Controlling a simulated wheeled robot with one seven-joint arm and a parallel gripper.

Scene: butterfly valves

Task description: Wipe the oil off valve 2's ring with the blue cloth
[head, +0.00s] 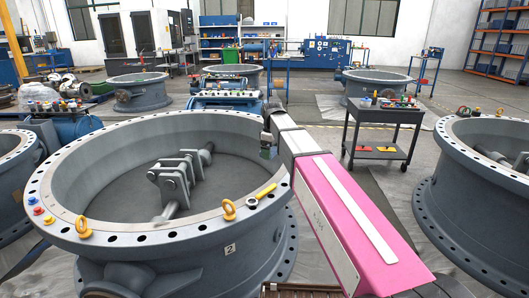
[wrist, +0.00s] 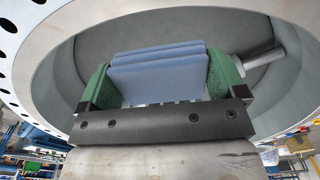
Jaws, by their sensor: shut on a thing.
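Valve 2 is the large grey ring (head: 150,235) at the front left in the head view, with a "2" label on its outer wall. Its flat, bolt-holed flange faces up. My gripper (head: 268,148) is at the right part of this ring. In the wrist view my gripper (wrist: 158,85) is shut, its green pads on either side of the folded blue cloth (wrist: 160,72). The grey ring wall (wrist: 270,25) curves behind the cloth. I cannot tell whether the cloth touches the ring. The cloth is not clear in the head view, and I can make out no oil.
A yellow-and-black tool (head: 262,195) lies on the flange beside a yellow eyebolt (head: 228,210). Another eyebolt (head: 82,228) and small coloured pieces (head: 37,211) are at the left. A dark cart (head: 385,130) and another valve (head: 480,190) stand to the right.

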